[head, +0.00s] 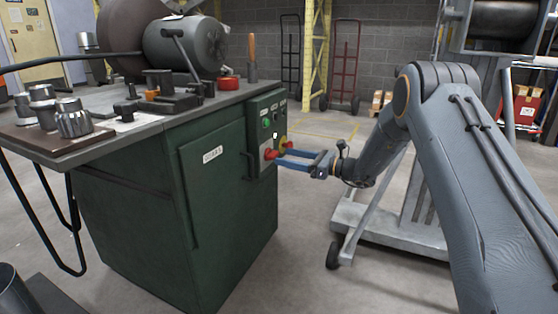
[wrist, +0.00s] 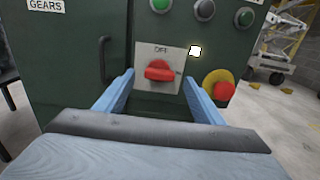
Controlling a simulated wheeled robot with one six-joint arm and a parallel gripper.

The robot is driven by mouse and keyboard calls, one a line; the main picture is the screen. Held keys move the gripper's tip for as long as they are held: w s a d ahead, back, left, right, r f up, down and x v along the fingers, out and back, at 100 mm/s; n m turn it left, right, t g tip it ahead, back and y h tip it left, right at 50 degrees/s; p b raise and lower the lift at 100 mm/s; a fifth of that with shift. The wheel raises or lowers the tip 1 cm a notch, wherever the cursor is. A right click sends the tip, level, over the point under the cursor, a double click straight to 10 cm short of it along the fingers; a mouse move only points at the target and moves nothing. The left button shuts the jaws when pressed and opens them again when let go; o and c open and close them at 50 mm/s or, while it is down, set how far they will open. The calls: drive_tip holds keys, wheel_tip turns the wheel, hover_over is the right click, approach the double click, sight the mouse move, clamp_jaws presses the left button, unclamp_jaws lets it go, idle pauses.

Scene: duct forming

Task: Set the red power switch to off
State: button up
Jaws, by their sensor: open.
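The red power switch (wrist: 159,71) is a rotary knob on a pale square plate (wrist: 146,51) on the green cabinet's control panel. Its grip lies roughly horizontal in the wrist view, and a label that seems to read OFF is at the plate's top. In the head view the switch (head: 270,154) is at the panel's lower left. My gripper (head: 281,160), with blue fingers, is open in front of the switch. In the wrist view its fingers are left and right of the knob, with gaps on both sides. Whether the fingertips touch the plate cannot be told.
A red mushroom button (wrist: 224,91) on a yellow base is just right of the right finger. Metal parts lie on the bench top (head: 100,140). The floor between cabinet and wheeled stand (head: 390,225) is clear.

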sight(276, 155)
drive_tip(key=shift+b+x, duration=0.6)
drive_tip(key=shift+x, duration=1.4)
drive_tip(key=c, duration=1)
drive_tip(key=shift+c, duration=0.2)
